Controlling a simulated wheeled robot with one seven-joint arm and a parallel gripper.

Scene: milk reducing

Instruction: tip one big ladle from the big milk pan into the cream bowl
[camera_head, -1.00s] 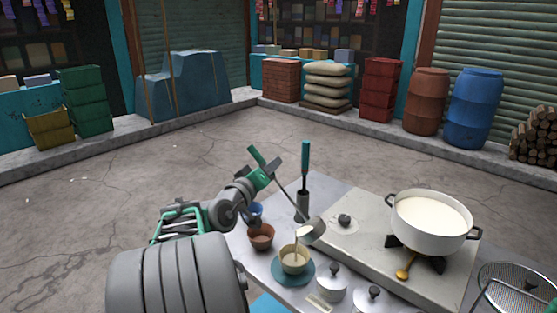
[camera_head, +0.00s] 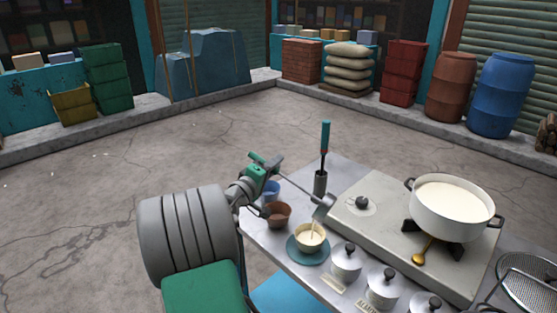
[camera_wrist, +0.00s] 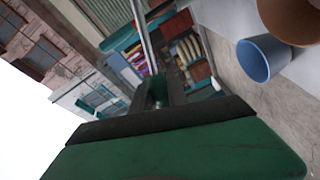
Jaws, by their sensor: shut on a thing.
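My gripper (camera_head: 266,166) is shut on the green handle of the big ladle (camera_head: 325,205). The cream bowl holds pale liquid and stands on a teal saucer (camera_head: 294,250). The big milk pan (camera_head: 450,216), white with dark handles, stands on the stove at the right with milk in it. In the wrist view the ladle's shaft (camera_wrist: 143,35) runs away from my gripper; the ladle's head is not visible there.
A brown bowl (camera_head: 277,218) and a blue cup (camera_head: 270,189) stand left of the cream bowl. Lidded pots (camera_head: 346,264) stand in front of the stove.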

